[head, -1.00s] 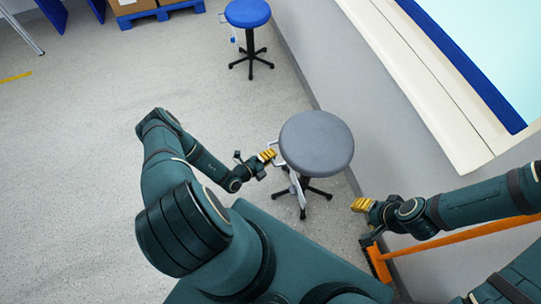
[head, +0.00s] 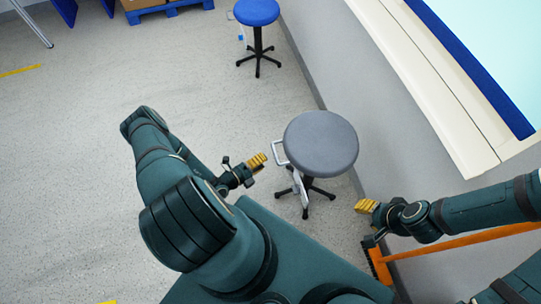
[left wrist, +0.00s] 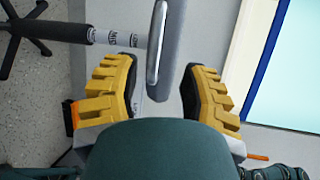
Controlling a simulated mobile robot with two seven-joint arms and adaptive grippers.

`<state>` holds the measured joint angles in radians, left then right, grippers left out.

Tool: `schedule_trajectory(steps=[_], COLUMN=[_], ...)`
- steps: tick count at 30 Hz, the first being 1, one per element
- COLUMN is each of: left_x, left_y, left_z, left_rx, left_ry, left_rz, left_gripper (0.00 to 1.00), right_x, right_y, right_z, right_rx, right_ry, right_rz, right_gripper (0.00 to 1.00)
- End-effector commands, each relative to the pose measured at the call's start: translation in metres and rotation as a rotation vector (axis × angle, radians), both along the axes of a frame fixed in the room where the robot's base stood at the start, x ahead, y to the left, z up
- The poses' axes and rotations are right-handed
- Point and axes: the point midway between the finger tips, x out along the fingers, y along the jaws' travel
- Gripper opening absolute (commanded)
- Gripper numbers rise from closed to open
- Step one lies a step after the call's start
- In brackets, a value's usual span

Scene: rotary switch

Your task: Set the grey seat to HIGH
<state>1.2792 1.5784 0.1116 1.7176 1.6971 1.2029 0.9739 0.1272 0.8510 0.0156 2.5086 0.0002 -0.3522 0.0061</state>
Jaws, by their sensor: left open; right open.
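The stool with the round grey seat (head: 321,143) stands right of centre in the head view. A pale loop handle (head: 279,152) sticks out from its left side. My left gripper (head: 258,160) is open and empty, just left of the handle and apart from it. In the left wrist view the handle (left wrist: 157,45) lies ahead between the open fingers, with the seat's dark edge (left wrist: 182,40) behind it. The column shows white bands (left wrist: 112,38) with lettering too small to read surely. My right gripper (head: 364,206) is open and empty, right of the stool.
A blue stool (head: 257,14) stands further back. A wall and a pale ledge run along the right. An orange-handled broom (head: 378,262) is below my right arm.

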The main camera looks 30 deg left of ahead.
Motion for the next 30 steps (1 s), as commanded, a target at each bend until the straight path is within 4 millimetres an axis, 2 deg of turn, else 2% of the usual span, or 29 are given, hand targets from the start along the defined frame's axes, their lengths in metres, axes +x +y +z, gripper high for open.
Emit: schedule_trajectory(steps=[3,9,30], left_x=[-0.021,-0.040,-0.043], left_y=[0.007,0.013,0.012], left_z=[0.004,0.008,0.010], left_rx=[0.001,0.000,0.003], left_ry=[0.001,-0.002,-0.002], left_rz=[0.002,0.001,-0.012], left_gripper=[0.43,0.43,0.43], right_x=[0.000,0.000,0.000], right_y=[0.000,0.000,0.000], right_z=[0.000,0.000,0.000], right_rx=[0.000,0.000,0.000], right_ry=[0.000,0.000,0.000], right_rz=[0.000,0.000,0.000], right_gripper=[0.47,0.47,0.47])
